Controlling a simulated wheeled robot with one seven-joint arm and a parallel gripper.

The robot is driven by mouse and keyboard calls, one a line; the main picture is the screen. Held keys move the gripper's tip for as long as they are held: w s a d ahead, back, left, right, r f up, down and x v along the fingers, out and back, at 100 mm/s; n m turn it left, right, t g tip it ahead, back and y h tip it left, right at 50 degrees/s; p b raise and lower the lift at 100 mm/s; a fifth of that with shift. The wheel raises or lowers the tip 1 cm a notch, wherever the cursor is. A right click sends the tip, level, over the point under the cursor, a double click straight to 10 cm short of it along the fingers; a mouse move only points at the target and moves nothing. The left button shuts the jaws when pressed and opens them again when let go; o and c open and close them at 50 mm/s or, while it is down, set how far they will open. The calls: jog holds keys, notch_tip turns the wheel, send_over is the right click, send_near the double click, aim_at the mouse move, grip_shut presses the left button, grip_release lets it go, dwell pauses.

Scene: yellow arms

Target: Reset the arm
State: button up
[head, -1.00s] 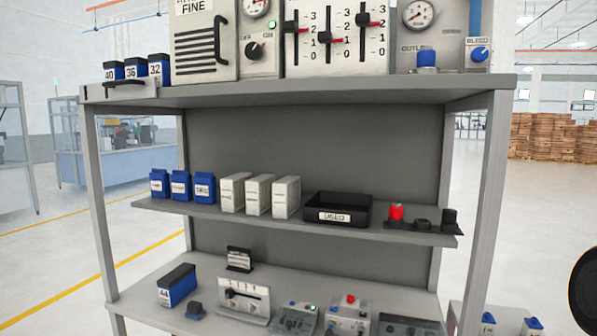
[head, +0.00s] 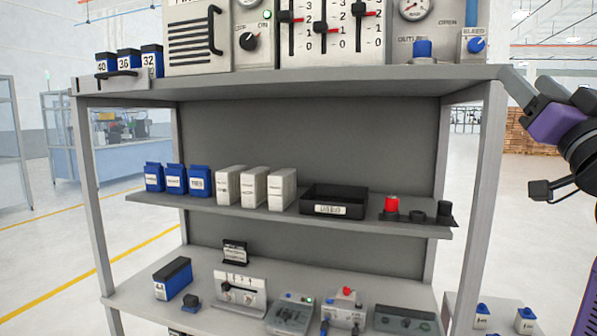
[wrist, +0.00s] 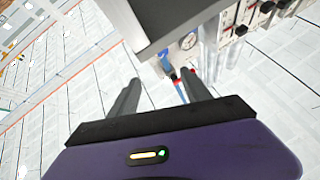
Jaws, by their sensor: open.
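My gripper (head: 522,92) is at the right of the head view, beside the right end of the top shelf (head: 300,82). Its purple body shows, with grey fingers toward the shelf's corner; whether they touch it I cannot tell. In the wrist view my gripper (wrist: 161,92) has two dark fingers spread apart with nothing between them. A grey shelf corner (wrist: 160,25) lies just beyond the fingers there.
The rack holds a slider panel (head: 330,30) on top, white boxes (head: 254,187) and a black bin (head: 335,202) in the middle, and small control boxes (head: 345,308) below. Open floor (head: 60,245) lies to the left.

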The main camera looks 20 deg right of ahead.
jog(key=s+a+f+g, duration=0.15)
jog(key=a+f, duration=0.25)
jog(key=f, duration=0.8)
jog(key=s+a+f+n+y, duration=0.15)
jog(key=a+f, duration=0.25)
jog(key=f, duration=0.7)
jog(key=s+a+f+m+h, duration=0.15)
jog(key=a+f, duration=0.35)
jog(key=f, duration=0.7)
jog(key=s+a+f+n+g+y, duration=0.2)
jog(key=s+a+f, duration=0.3)
jog(key=s+f, duration=0.3)
jog(key=s+a+f+n+g+y+b, duration=0.1)
jog(key=s+a+f+n+g+y, duration=0.1)
jog(key=s+a+f, duration=0.3)
jog(key=s+a+f+n+g+y+b, duration=0.1)
jog(key=s+a+f+n+g+y, duration=0.1)
jog(key=s+f, duration=0.9)
jog(key=s+a+g+y, duration=0.1)
jog(key=s+a+y, duration=0.1)
jog(key=s+a, duration=0.1)
jog(key=shift+s+a+f+y, duration=0.15)
jog(key=shift+s+a+y, duration=0.2)
jog(key=shift+s, duration=0.5)
